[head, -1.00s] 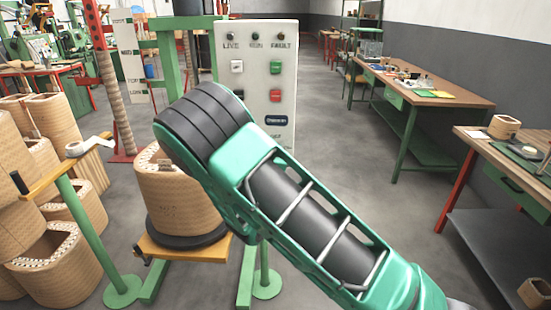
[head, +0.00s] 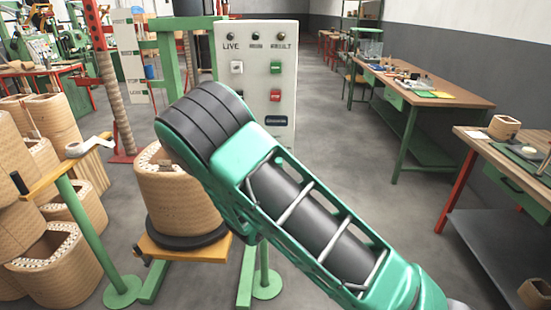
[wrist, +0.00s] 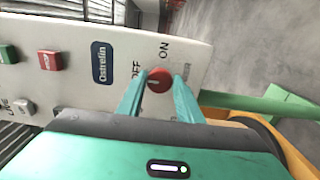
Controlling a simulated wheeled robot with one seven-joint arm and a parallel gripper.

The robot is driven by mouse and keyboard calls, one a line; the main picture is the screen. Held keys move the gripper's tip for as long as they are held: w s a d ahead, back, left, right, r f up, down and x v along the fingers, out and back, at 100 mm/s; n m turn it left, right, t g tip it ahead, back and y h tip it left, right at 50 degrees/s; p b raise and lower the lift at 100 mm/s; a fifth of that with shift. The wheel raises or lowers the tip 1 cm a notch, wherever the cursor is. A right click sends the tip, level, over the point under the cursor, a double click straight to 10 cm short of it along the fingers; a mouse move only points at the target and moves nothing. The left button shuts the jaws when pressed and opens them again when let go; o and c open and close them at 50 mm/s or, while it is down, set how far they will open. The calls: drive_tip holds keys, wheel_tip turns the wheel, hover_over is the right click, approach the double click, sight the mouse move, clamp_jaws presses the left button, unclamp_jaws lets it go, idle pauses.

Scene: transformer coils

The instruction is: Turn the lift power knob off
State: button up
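The lift power knob is a round red knob (wrist: 159,80) at the end of a white control panel (wrist: 75,92), with printed OFF and ON labels beside it in the wrist view. A pale mark shows on the knob's face; I cannot read its exact direction. My gripper (wrist: 160,82) has one finger on each side of the knob, close against it, and appears shut on it. In the head view the control panel (head: 285,100) stands upright, and my arm hides its lower part, the knob and the gripper.
A wound coil (head: 178,200) sits on a yellow-edged stand left of my arm. More coils (head: 55,262) are stacked at the left. Workbenches (head: 440,92) line the right side, with open grey floor (head: 345,130) between. Green posts stand around the panel.

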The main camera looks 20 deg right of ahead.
drive_tip(key=o, duration=0.4)
drive_tip(key=shift+a+f, duration=0.15)
drive_tip(key=shift+a, duration=0.05)
drive_tip(key=shift+d, duration=0.1)
drive_tip(key=v, duration=1)
drive_tip(key=shift+s, duration=0.3)
